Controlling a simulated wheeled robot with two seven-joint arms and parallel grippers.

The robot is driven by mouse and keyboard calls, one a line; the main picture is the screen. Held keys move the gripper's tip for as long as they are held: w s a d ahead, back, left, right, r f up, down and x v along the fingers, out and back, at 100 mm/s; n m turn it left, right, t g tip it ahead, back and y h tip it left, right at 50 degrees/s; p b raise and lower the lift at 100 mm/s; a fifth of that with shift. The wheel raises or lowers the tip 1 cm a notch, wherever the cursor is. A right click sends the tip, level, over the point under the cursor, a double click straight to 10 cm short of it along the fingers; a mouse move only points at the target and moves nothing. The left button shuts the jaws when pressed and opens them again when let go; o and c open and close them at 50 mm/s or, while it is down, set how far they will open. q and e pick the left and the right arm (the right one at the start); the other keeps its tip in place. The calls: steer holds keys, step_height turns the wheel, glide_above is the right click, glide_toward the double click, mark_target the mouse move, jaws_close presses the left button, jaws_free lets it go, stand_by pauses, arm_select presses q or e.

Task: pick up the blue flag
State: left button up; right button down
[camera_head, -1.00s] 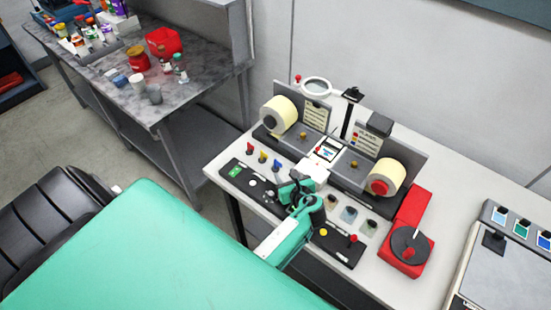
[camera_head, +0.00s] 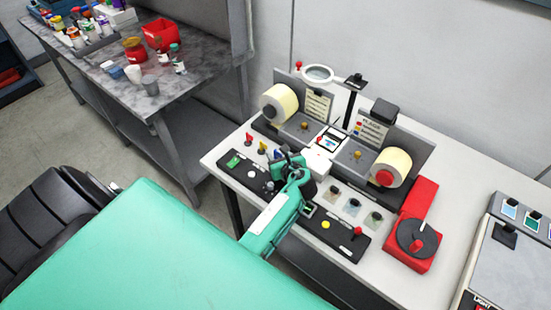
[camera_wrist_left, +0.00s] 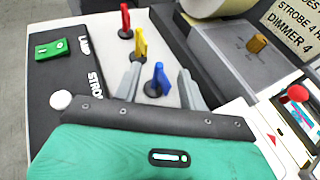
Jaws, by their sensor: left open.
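The blue flag (camera_wrist_left: 158,80) stands upright on a small dark base in the left wrist view, at the near end of a row with a yellow flag (camera_wrist_left: 140,44) and a red flag (camera_wrist_left: 125,22). My left gripper (camera_wrist_left: 160,88) is open, with one finger on each side of the blue flag in that view. I cannot tell whether either finger touches it. In the head view my left gripper (camera_head: 277,163) is at the flag row, close to the blue flag (camera_head: 270,153), which it partly covers. My right gripper is not in view.
The black control panel (camera_head: 325,240) with a green switch lies along the table's front. The rewinder with two cream label rolls (camera_head: 281,102) stands behind the flags. A red unit with a black disc (camera_head: 417,237) is at right. A grey side table (camera_head: 100,85) holds containers.

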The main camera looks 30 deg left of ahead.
arm_select(q)
jaws_close()
steer(key=shift+r, duration=0.15)
